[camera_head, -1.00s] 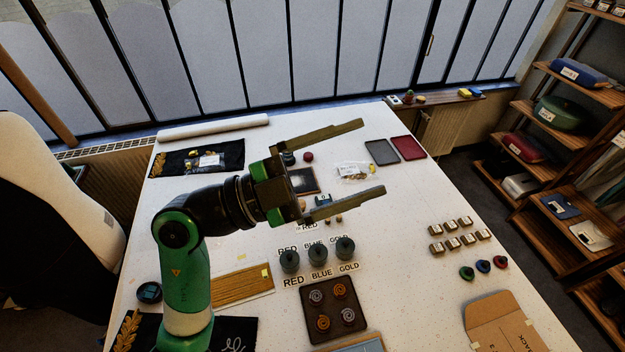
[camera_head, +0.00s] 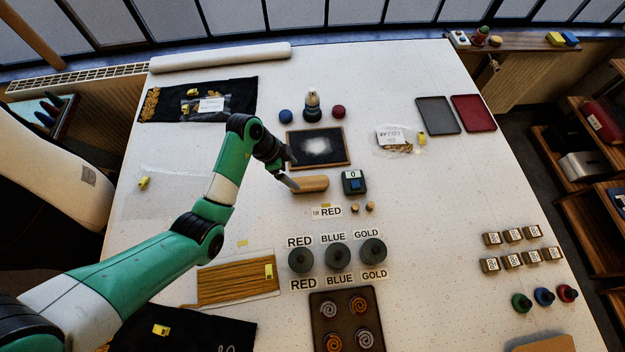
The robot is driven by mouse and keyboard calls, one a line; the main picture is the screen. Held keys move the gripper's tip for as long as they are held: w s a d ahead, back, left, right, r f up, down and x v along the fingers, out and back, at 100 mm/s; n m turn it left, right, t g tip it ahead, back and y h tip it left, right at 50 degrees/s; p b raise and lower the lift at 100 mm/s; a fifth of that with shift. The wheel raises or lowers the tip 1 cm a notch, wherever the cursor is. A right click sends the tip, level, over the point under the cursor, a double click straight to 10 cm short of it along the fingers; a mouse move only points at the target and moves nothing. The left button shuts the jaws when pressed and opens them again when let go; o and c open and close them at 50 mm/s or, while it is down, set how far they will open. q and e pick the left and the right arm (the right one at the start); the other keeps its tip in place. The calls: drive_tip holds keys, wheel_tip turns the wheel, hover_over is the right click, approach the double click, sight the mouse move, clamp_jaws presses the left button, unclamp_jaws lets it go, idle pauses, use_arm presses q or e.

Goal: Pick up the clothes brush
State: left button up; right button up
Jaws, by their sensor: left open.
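The clothes brush (camera_head: 312,184) appears to be the light wooden, rounded block lying on the white table, just below the dark framed board with white powder. My left gripper (camera_head: 291,169) reaches in from the left and is open, with its fingers beside the left end of the brush. One finger tip overlaps that end in the picture; I cannot tell whether it touches. The brush's bristles are not visible. My right gripper is out of view.
The powdered board (camera_head: 319,147) lies just behind the brush, and a small counter device (camera_head: 354,182) stands close to its right. Free table lies further right.

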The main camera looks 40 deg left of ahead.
sight(308, 182)
use_arm(q)
drive_tip(key=b+x, duration=0.2)
drive_tip(key=x, duration=0.3)
drive_tip(key=shift+w+f, duration=0.2)
drive_tip(key=shift+w, duration=0.1)
drive_tip(key=shift+w+f, duration=0.2)
drive_tip(key=shift+f, duration=0.05)
drive_tip(key=b+x, duration=0.2)
drive_tip(key=x, duration=0.2)
drive_tip(key=shift+w+f+b, duration=0.2)
drive_tip(key=shift+f+b, duration=0.1)
drive_tip(key=shift+b, duration=0.05)
drive_tip(key=shift+w+d+f, duration=0.1)
drive_tip(key=shift+f, duration=0.15)
drive_tip(key=shift+f, duration=0.2)
clamp_jaws()
